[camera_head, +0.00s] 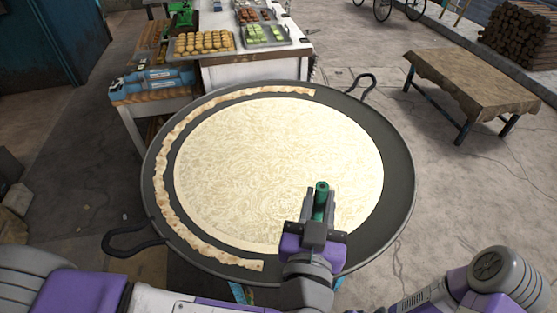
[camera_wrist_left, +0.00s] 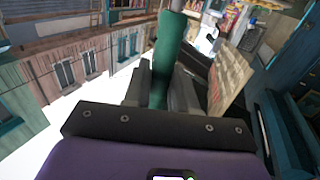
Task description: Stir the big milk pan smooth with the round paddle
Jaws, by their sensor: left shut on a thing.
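The big milk pan (camera_head: 401,180) is a wide dark round pan with a loop handle at the front left and another at the back right. Pale, textured milk (camera_head: 270,150) fills its middle. A strip of browned skin (camera_head: 168,185) lies along its left and back rim. My left gripper (camera_head: 319,205) is over the pan's front right part, shut on a green handle (camera_head: 321,188). The handle (camera_wrist_left: 165,65) also stands between the fingers in the left wrist view. I take it as the paddle's; its round head is hidden. My right gripper is out of view.
A white table (camera_head: 255,72) behind the pan holds trays of sweets (camera_head: 204,43). A low table with a brown cloth (camera_head: 478,82) stands at the back right, near stacked logs (camera_head: 520,35). The paved floor between pan and low table is clear.

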